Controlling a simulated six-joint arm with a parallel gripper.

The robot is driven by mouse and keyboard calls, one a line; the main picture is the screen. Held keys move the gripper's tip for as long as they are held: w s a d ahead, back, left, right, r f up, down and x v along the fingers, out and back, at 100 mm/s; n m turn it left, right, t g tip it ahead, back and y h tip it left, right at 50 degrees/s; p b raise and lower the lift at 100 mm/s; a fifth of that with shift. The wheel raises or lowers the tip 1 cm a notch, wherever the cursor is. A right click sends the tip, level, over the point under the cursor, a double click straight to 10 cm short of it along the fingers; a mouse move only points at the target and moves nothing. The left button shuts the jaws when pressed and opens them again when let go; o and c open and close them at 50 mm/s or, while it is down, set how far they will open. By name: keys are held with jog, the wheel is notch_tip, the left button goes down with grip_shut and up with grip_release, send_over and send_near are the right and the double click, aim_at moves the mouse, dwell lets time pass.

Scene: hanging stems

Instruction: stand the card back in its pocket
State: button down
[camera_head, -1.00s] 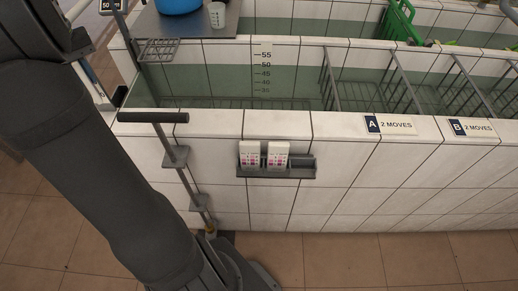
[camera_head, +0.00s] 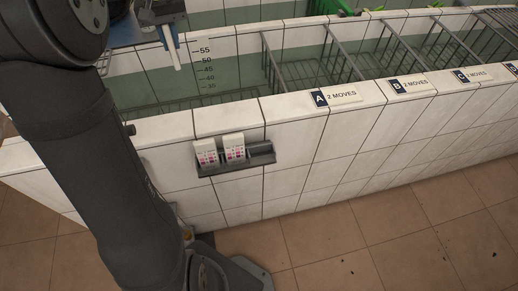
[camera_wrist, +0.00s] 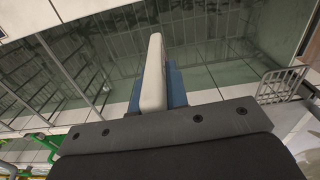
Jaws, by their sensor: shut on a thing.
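My gripper (camera_head: 171,30) is at the top left of the head view, above the water-filled tank. It is shut on a white slab, the card (camera_head: 174,54), which hangs down from the fingers. In the wrist view the card (camera_wrist: 153,72) shows nearly edge-on between the blue fingers (camera_wrist: 154,92) and sticks out past their tips; its printed face cannot be seen there. A grey pocket rack (camera_head: 238,169) is fixed to the front of the tiled wall. Two white cards with pink print stand in it, a left one (camera_head: 207,153) and a right one (camera_head: 233,147). The rack's right end is empty.
The tiled wall top (camera_head: 228,119) runs between my gripper and the rack. Metal dividers (camera_head: 342,54) stand in the tank at right. Label plates such as A (camera_head: 336,96) sit along the wall top. A wire basket (camera_wrist: 281,84) shows at right in the wrist view.

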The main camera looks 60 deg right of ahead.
jog(key=s+d+f+m, duration=0.15)
jog(key=s+m, duration=0.35)
jog(key=s, duration=1.7)
jog(key=s+a+f+m, duration=0.15)
jog(key=s+a, duration=0.25)
jog(key=s, duration=0.5)
jog(key=s+a+f+m, duration=0.1)
jog(key=s+a+m, duration=0.25)
jog(key=s, duration=0.45)
jog(key=w+d+f, duration=0.3)
jog(key=w+f, duration=0.7)
jog(key=f, duration=0.1)
jog(key=shift+w+d, duration=0.2)
jog(key=shift+d, duration=0.05)
jog(key=shift+f, duration=0.1)
jog(key=shift+f, duration=0.5)
jog(key=c, duration=1.4)
grip_release()
